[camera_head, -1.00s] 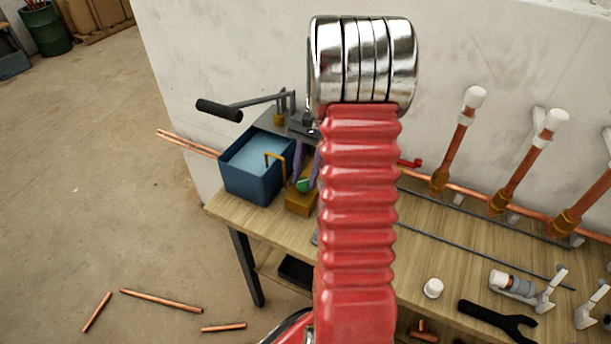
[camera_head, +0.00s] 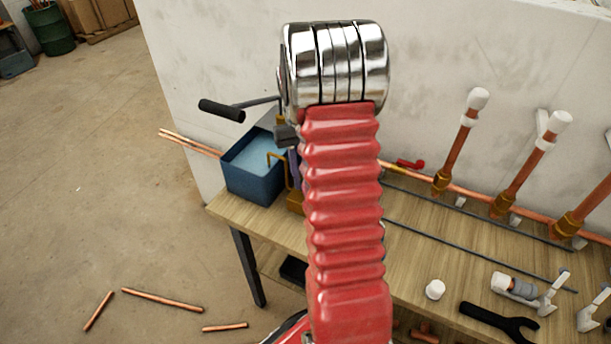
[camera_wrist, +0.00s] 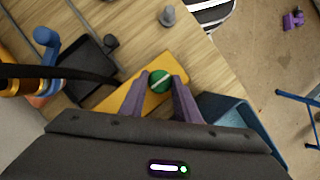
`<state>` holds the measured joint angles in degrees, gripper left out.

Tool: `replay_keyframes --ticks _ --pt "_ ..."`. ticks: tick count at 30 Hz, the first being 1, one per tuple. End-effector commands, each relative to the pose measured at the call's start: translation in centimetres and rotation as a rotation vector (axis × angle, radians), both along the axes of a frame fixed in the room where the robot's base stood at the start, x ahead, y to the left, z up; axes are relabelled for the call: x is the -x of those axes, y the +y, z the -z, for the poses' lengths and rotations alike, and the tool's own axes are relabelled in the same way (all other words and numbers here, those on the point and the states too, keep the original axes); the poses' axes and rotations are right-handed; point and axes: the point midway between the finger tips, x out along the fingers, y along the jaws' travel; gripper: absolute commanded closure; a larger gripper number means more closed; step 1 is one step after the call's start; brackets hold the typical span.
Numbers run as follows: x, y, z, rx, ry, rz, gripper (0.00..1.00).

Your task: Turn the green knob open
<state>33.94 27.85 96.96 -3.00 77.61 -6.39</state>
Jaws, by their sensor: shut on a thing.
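The green knob (camera_wrist: 160,80) shows in the wrist view, with a pale stripe running diagonally across its face. It sits on a yellow block (camera_wrist: 128,92) on the wooden bench. My gripper (camera_wrist: 161,83) has its two purple fingers on either side of the knob and is shut on it. In the head view my red arm hides the knob and most of the gripper; a little of the yellow block (camera_head: 294,202) shows left of the arm.
A blue bin (camera_head: 250,183) stands left of the block; a black-handled lever (camera_head: 221,110) is above it. Copper pipes with white caps (camera_head: 478,98) stand along the wall. A black wrench (camera_head: 495,322) and a white cap (camera_head: 435,289) lie on the bench (camera_head: 415,255).

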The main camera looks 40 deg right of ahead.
Motion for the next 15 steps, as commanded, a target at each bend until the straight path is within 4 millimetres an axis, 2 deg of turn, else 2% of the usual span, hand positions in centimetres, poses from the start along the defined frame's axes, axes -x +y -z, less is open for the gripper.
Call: replay_keyframes --ticks 15 --pt "-0.24 0.14 -0.05 -0.001 -0.006 -0.033 0.93"
